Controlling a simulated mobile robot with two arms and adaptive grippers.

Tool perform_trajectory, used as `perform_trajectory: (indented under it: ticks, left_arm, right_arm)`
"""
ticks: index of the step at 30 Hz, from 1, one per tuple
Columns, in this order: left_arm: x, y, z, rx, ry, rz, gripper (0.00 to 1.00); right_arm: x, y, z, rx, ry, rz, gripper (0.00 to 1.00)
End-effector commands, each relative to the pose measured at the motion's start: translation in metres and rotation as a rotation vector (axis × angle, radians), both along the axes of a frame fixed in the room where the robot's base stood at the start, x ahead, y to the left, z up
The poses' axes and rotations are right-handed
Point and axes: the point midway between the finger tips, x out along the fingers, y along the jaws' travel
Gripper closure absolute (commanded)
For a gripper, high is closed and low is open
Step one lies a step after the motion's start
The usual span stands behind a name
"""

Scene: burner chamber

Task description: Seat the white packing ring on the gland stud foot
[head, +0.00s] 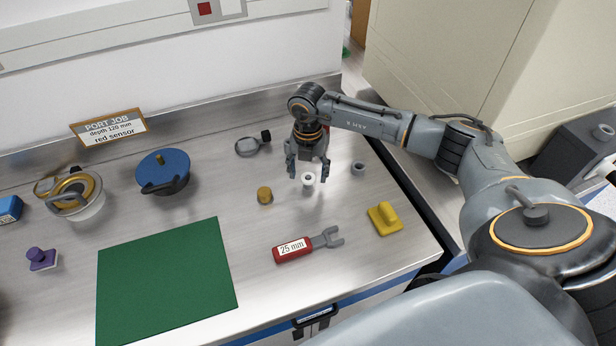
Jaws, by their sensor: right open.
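A small white ring-shaped piece (308,183), which looks like the packing ring, stands on the steel bench with a dark hole in its top. My right gripper (307,172) points down just over it, with its fingers open and spread to either side. I cannot tell whether the fingertips touch it. I cannot tell for sure which piece is the gland stud foot. A purple piece with an upright knob on a pale base (41,259) stands at the far left. My left gripper is not in view.
A grey ring (358,168) and a brass cylinder (265,195) stand close to the gripper. A red-handled 25 mm tool (308,245) and a yellow block (384,218) lie in front. A blue-lidded pot (163,171) stands left. The green mat (165,280) is bare.

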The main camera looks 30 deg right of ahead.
Motion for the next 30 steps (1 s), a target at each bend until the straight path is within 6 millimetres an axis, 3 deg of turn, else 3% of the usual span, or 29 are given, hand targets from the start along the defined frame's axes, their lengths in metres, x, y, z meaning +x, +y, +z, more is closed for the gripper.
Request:
perform_trajectory:
  ticks: [21, 28, 30]
  left_arm:
    - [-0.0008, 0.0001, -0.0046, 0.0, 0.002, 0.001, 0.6]
    - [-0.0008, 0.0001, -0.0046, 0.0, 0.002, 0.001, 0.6]
    - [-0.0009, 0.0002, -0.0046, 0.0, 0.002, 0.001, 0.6]
  right_arm:
    - [0.0, 0.0, -0.0045, 0.0, 0.0, 0.0, 0.35]
    - [0.0, 0.0, -0.0045, 0.0, 0.0, 0.0, 0.8]
    - [0.0, 0.0, -0.0045, 0.0, 0.0, 0.0, 0.84]
